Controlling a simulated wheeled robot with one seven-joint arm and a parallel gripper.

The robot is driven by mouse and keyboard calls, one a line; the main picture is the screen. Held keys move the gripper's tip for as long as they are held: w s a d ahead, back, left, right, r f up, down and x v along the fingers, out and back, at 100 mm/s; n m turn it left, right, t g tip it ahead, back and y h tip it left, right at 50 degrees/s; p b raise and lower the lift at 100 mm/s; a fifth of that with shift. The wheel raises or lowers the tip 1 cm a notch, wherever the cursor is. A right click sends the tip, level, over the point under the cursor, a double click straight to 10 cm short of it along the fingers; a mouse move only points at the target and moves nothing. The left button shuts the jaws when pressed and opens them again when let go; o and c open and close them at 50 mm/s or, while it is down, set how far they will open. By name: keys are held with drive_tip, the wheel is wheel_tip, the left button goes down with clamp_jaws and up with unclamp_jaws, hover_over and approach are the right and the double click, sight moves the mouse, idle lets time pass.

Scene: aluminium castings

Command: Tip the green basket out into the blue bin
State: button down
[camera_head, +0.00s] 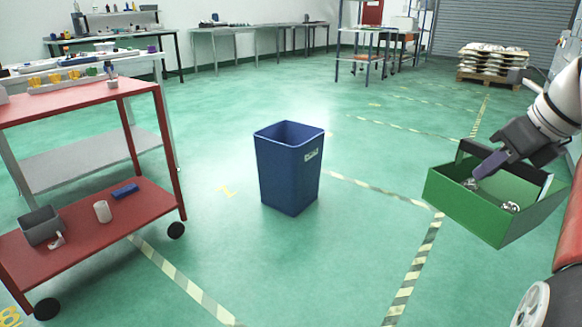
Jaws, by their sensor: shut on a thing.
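The green basket (475,212) is in the air at the right side of the head view, roughly upright with a slight tilt. My gripper (486,163) is shut on the basket at its far left side. Shiny metal castings (511,206) lie inside on the basket's floor, and another shows near the gripper finger. The part of the basket wall behind the gripper is hidden. The blue bin (288,172) stands upright on the floor near the middle of the view. Its top is open, with a small white label near the rim. The basket is well to the right of the bin, apart from it.
A red wheeled cart (120,215) stands at the left, with a grey box (41,225), a white cup and a blue item on its lower shelf. Benches and a loaded pallet (492,60) are at the back. Green floor between bin and basket is clear.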

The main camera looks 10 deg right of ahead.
drive_tip(key=shift+r, duration=0.2)
wheel_tip(320, 180, up, 7)
drive_tip(key=p, duration=0.7)
